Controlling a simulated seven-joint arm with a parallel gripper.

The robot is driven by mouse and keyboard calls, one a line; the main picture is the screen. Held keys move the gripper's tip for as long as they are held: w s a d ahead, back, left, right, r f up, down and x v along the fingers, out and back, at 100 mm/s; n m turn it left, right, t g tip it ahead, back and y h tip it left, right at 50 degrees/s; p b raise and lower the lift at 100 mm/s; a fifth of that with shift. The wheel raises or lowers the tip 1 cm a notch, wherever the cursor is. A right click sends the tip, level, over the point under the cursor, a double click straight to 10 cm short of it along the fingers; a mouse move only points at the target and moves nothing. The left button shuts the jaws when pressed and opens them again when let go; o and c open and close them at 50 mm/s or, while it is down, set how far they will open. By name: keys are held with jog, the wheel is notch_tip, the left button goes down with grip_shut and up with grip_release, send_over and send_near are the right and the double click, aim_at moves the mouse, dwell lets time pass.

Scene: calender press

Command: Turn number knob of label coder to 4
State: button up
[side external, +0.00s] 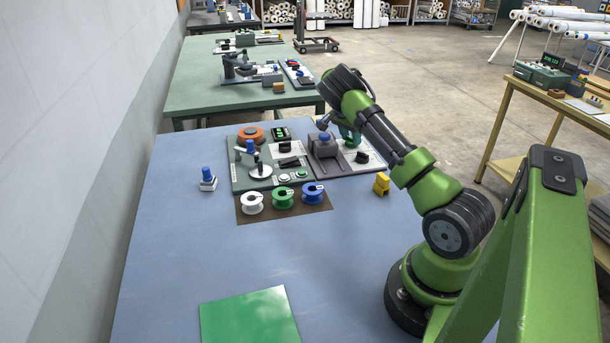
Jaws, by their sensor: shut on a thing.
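The label coder appears to be the grey unit (325,160) with a blue-topped part, joined to a pale panel (372,166) at the right end of the equipment row. A black knob (363,157) stands on the front of this panel and is clear of my gripper. My gripper (351,140) points down at the rear of the panel, behind the black knob. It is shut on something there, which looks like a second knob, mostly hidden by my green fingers. The number markings and the knob's setting are too small to read.
Left of the coder is a green-grey panel (240,177) with an orange disc, lever and buttons. White, green and blue spools (283,197) lie in front. A green sheet (250,318) lies in front; the blue table's middle is clear.

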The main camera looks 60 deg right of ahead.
dwell(0.4)
jog(key=o, duration=1.1)
jog(key=shift+r, duration=0.1)
jog(key=v, duration=1.6)
jog(key=shift+a+r, duration=0.15)
jog(key=shift+r, duration=0.2)
